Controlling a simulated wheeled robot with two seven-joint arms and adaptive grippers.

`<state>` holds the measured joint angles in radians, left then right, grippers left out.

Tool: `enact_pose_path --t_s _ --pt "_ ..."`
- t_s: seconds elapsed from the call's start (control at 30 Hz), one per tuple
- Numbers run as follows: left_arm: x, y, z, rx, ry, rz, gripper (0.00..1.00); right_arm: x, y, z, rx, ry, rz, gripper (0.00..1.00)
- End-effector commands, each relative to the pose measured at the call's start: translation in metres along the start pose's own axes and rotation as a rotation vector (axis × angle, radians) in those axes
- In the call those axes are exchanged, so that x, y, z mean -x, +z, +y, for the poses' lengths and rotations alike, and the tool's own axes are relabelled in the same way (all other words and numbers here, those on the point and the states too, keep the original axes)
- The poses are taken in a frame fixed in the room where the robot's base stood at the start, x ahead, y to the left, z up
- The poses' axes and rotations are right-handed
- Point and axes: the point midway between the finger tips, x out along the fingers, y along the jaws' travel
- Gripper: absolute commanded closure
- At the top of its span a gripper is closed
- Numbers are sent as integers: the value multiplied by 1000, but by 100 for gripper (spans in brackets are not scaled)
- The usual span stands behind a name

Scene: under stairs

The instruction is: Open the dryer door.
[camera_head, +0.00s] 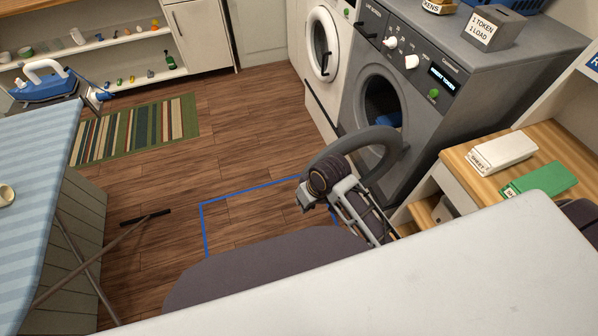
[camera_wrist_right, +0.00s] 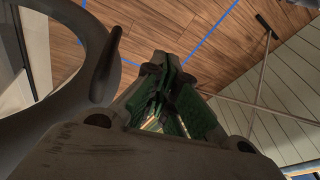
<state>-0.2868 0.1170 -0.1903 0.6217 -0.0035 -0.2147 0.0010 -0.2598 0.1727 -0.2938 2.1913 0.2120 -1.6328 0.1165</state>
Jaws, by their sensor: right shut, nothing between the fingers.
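The grey dryer (camera_head: 368,176) stands at the right. Its round door (camera_head: 378,137) is swung out from the body, and the dark drum opening behind it is uncovered, with blue cloth (camera_head: 389,119) inside. My right gripper (camera_head: 305,197) is in front of the door, at the ring's near left end. It is shut with nothing in it. In the right wrist view my right gripper (camera_wrist_right: 168,88) points away from the camera, and the door ring (camera_wrist_right: 92,35) with its dark handle (camera_wrist_right: 108,62) is at the left, beside the fingers. My left gripper is not in view.
A white washer (camera_head: 322,55) stands left of the dryer. A wooden shelf (camera_head: 545,135) with a white and a green box is at the right. A striped ironing board (camera_head: 35,190) is at the left. The wooden floor with blue tape (camera_head: 250,187) is clear.

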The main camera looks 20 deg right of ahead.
Motion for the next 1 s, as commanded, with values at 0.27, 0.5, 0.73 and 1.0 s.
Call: enact_pose_path --t_s 0.27,0.5,0.73,1.0 --pt "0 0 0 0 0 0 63 -13 -20 -14 22 -34 -33 100" --pt "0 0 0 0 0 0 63 -27 -43 -28 43 -64 -87 100" --pt "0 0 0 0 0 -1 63 -38 -63 -34 57 -75 -143 100" --pt "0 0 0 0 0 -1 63 -46 -86 -33 57 -66 -214 100"
